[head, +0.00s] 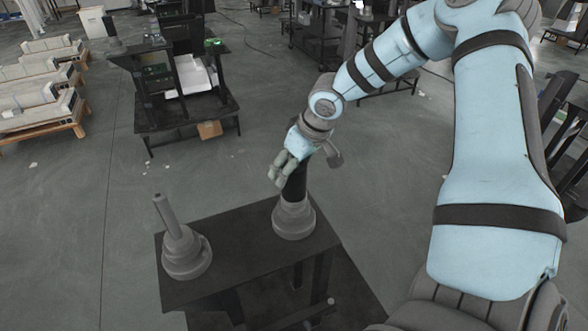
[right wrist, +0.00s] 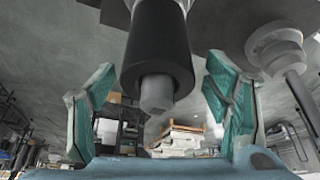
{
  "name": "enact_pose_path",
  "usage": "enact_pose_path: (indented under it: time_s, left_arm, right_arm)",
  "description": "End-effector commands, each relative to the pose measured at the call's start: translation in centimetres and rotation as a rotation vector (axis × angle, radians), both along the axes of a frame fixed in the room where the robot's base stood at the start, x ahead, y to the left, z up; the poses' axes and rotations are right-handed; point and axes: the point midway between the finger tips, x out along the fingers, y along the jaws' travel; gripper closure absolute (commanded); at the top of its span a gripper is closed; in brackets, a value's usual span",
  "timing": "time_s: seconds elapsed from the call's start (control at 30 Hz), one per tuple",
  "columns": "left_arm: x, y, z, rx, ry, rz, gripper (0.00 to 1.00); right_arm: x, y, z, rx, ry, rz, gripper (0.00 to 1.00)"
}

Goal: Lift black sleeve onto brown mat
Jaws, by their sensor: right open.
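The black sleeve (head: 296,187) stands upright on the right grey stepped base (head: 293,221) on the dark table, in the head view. In the right wrist view the sleeve (right wrist: 157,50) has a grey post tip (right wrist: 157,92) poking out of its end. My right gripper (head: 284,168) is at the upper part of the sleeve. In the right wrist view its fingers (right wrist: 160,68) are open, one on each side of the sleeve with visible gaps. My left gripper is not in view.
A second grey stepped base (head: 186,254) with a bare post (head: 166,215) stands at the left of the dark table (head: 240,245). The table top between the bases is clear. A dark workstation (head: 185,115) and a small brown box (head: 209,129) are farther back.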

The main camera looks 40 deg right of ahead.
Motion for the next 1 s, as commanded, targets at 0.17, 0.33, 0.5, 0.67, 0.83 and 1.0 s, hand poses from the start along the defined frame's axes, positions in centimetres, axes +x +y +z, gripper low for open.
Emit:
enact_pose_path:
  time_s: [0.17,0.33,0.5,0.67,0.83,1.0]
  left_arm:
    - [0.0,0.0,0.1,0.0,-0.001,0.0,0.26]
    - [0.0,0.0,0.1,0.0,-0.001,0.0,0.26]
    - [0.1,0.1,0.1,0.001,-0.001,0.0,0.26]
    - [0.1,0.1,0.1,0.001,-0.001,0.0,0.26]
    - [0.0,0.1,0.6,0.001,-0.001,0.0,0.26]
    - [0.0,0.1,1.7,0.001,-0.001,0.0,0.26]
  right_arm:
    - [0.0,0.0,0.1,0.0,0.0,-0.001,0.43]
    - [0.0,0.0,0.1,0.0,0.0,-0.001,0.71]
    - [0.1,0.0,0.2,-0.001,-0.003,0.0,0.86]
    - [0.0,0.0,0.3,-0.001,-0.002,0.0,0.86]
    - [0.1,-0.1,1.6,-0.001,-0.004,-0.002,0.86]
    - [0.1,-0.1,4.8,-0.002,-0.006,-0.002,0.86]
